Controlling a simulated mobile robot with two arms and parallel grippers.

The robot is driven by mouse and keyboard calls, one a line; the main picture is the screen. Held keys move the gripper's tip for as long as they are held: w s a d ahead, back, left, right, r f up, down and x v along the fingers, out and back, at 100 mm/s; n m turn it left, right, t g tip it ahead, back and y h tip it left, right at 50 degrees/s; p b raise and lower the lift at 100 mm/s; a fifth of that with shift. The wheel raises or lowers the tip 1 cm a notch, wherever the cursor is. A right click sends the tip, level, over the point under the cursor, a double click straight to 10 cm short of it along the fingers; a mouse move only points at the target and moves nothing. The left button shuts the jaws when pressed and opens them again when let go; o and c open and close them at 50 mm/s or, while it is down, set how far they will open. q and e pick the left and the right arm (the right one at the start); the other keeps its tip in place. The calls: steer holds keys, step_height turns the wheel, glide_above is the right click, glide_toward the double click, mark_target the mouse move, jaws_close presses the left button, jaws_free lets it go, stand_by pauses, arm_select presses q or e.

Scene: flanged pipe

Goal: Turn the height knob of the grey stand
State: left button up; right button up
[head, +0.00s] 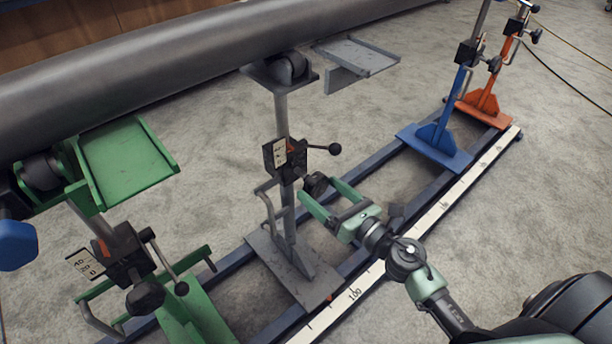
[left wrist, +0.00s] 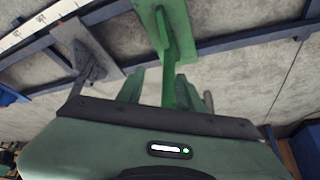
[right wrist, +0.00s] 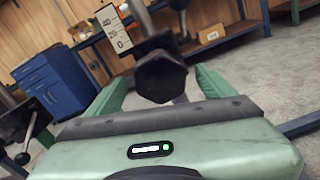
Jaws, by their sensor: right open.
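The grey stand (head: 290,225) stands upright in the middle of the head view, its cradle under the pipe. Its dark height knob (head: 316,184) sits on the right side of the post, below the black clamp block and scale. In the right wrist view the faceted knob (right wrist: 161,77) shows large, between the fingers. My right gripper (head: 317,187) is open, with its two green fingers pointing at the knob, one on either side; I cannot tell whether they touch it. My left gripper (left wrist: 160,75) shows only in its wrist view, fingers apart, with the green stand beyond.
A lever with a black ball (head: 334,149) sticks out above the knob. The grey pipe (head: 150,65) runs overhead. The green stand (head: 125,170) is at left; blue (head: 440,140) and orange (head: 487,95) stands are at right. A blue rail frame with a white scale strip (head: 440,205) lies on the floor.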

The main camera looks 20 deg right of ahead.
mark_target(308, 179)
steer(key=x, duration=0.5)
steer(key=shift+w+r+p, duration=0.1)
steer(key=shift+w+p, duration=0.1)
steer(key=shift+p, duration=0.1)
arm_select(q)
steer(key=s, duration=0.1)
steer(key=s+g, duration=0.1)
steer(key=s+a+g, duration=0.1)
steer(key=shift+s+a+f, duration=0.1)
steer(key=shift+s+f, duration=0.2)
steer(key=shift+s, duration=0.1)
arm_select(e)
steer(key=shift+w+a, duration=0.2)
steer(key=shift+w, duration=0.2)
steer(key=shift+c, duration=0.3)
steer(key=c, duration=1.3)
arm_select(q)
steer(key=shift+r, duration=0.15)
arm_select(e)
steer(key=shift+m, duration=0.4)
arm_select(q)
steer(key=shift+p+x, duration=1.6)
steer(key=shift+x, duration=0.1)
arm_select(e)
steer(key=shift+m, duration=4.2)
